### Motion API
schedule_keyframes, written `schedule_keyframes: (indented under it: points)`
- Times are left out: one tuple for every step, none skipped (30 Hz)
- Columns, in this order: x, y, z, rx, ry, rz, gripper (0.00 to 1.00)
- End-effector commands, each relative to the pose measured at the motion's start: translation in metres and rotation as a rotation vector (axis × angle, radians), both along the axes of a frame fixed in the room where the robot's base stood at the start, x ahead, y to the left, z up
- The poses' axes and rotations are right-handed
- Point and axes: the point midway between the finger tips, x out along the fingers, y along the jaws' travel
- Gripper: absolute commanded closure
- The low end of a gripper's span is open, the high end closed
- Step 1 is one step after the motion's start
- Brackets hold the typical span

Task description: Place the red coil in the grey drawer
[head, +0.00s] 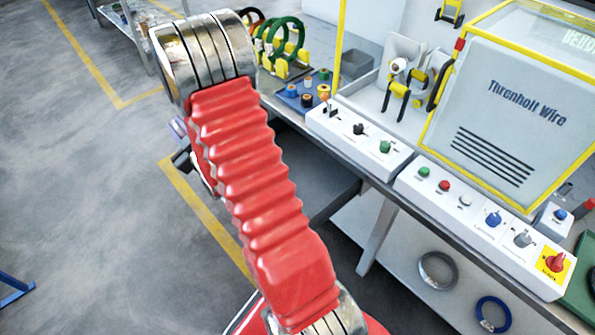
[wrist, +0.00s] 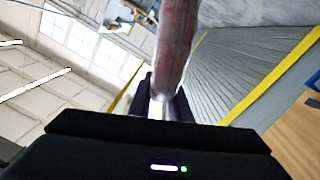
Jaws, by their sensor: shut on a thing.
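In the wrist view my gripper (wrist: 162,104) is shut on a reddish, rounded band, which I take to be the red coil (wrist: 176,45) seen edge-on. It rises from between the dark fingers and runs out of the top of the picture. In the head view my own red arm covers the left middle, and the held coil cannot be made out there. I cannot pick out the grey drawer for sure in either view.
Green coils (head: 288,38) hang on a stand at the back of the bench. A control panel (head: 478,222) and a yellow-framed machine (head: 515,105) fill the right. A grey coil (head: 437,271) and a blue coil (head: 493,314) lie on the lower shelf. Floor at left is open.

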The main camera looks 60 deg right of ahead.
Motion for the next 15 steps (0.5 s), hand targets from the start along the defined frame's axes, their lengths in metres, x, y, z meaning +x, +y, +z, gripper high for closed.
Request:
schedule_keyframes:
  points:
    - [-0.008,-0.021,0.001,-0.029,0.006,-0.027,1.00]
    - [-0.012,-0.031,0.000,-0.049,0.012,-0.039,1.00]
    - [-0.018,-0.044,0.000,-0.072,0.019,-0.056,1.00]
    - [-0.023,-0.054,0.000,-0.090,0.026,-0.068,1.00]
    - [-0.028,-0.064,0.000,-0.109,0.032,-0.081,1.00]
    - [-0.034,-0.076,-0.001,-0.132,0.041,-0.097,1.00]
    - [-0.039,-0.086,-0.001,-0.151,0.048,-0.109,1.00]
    - [-0.045,-0.095,-0.001,-0.168,0.055,-0.122,1.00]
    - [-0.052,-0.108,-0.001,-0.192,0.065,-0.138,1.00]
    - [-0.058,-0.117,-0.002,-0.211,0.073,-0.150,1.00]
    - [-0.064,-0.126,-0.002,-0.227,0.081,-0.163,1.00]
    - [-0.072,-0.138,-0.002,-0.250,0.092,-0.179,1.00]
    - [-0.079,-0.147,-0.002,-0.268,0.101,-0.191,1.00]
    - [-0.085,-0.156,-0.003,-0.284,0.109,-0.202,1.00]
    - [-0.094,-0.167,-0.003,-0.308,0.121,-0.220,1.00]
